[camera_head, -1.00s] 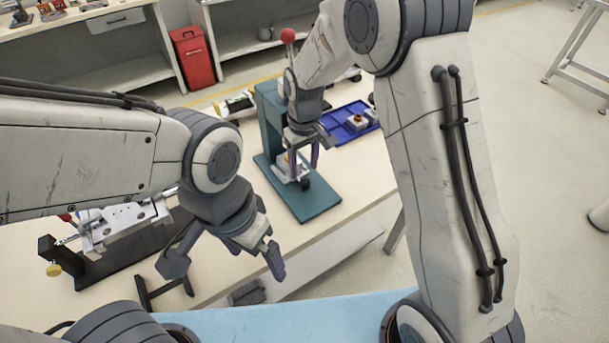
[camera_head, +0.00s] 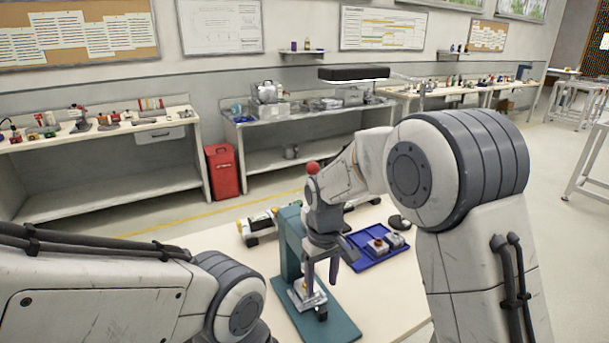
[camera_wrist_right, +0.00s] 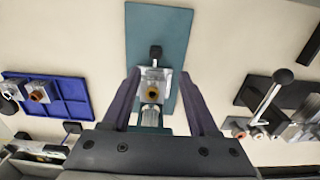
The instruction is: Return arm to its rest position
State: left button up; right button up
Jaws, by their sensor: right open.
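My right arm reaches over the table. Its gripper (camera_head: 321,276) is open in front of the teal press (camera_head: 291,246), fingers pointing down. In the right wrist view its two fingers (camera_wrist_right: 160,82) stand apart on either side of a small metal block with an orange-brown centre (camera_wrist_right: 153,88). The block lies on the press's teal base (camera_wrist_right: 160,32); I cannot tell whether the fingers touch it. A red ball knob (camera_head: 312,168) shows above the press, beside my right arm. My left arm enters at lower left, but its gripper is outside the head view.
A blue tray (camera_head: 372,264) with small metal parts (camera_head: 377,246) lies right of the press. A black-handled lever device (camera_wrist_right: 270,108) shows in the right wrist view. A red bin (camera_head: 222,172) and benches stand behind. Floor at right is open.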

jog(key=s+r+n, duration=0.1)
jog(key=s+r, duration=0.2)
jog(key=s, duration=1)
jog(key=s+r+y, duration=0.1)
jog(key=s+r, duration=0.2)
jog(key=s, duration=1.1)
jog(key=shift+a+r+n+p, duration=0.15)
jog(key=shift+a+n+p, duration=0.1)
jog(key=shift+n+p, duration=0.2)
